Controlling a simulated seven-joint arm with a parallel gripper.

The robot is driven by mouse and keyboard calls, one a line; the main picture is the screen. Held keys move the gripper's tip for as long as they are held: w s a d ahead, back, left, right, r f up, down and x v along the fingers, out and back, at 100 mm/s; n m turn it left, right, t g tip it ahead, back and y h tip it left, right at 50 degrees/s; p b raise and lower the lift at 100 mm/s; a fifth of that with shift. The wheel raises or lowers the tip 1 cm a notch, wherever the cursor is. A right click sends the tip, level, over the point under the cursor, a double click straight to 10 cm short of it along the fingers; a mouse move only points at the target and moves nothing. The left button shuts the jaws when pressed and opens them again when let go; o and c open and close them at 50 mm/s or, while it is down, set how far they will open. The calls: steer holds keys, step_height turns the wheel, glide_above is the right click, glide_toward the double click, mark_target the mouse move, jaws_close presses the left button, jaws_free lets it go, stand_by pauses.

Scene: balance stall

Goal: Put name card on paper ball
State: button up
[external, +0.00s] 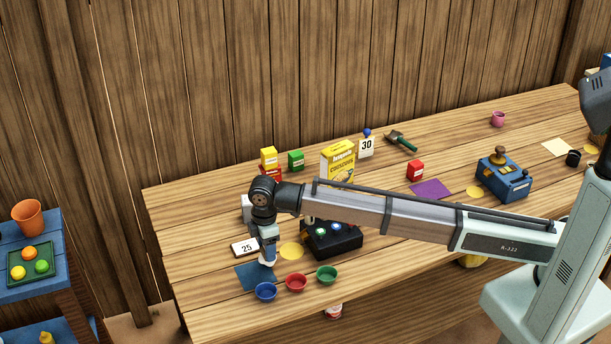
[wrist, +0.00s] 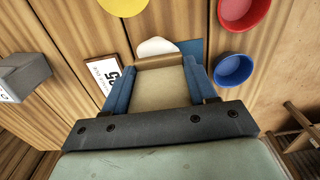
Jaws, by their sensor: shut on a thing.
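My gripper (external: 268,250) is low over the blue mat (external: 250,277) near the table's front left. In the wrist view its blue fingers (wrist: 158,75) are shut on a flat tan piece (wrist: 158,92) with a darker tan edge, which seems to be the name card. A white rounded thing, seemingly the paper ball (wrist: 156,46), shows just beyond that edge; it also shows under the fingertips in the external view (external: 267,262). The card partly hides it. I cannot tell whether the two touch.
Blue (external: 265,292), red (external: 296,282) and green (external: 326,275) bowls stand close to the right. A "25" card (external: 245,247) lies to the left and a yellow disc (external: 291,251) behind. A black box (external: 335,245) with buttons stands under my forearm.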

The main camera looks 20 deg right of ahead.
steer(key=shift+f, duration=0.15)
steer(key=o, duration=1.1)
steer(key=shift+c, duration=0.2)
step_height(320, 180, up, 12)
steer(key=shift+r, duration=0.2)
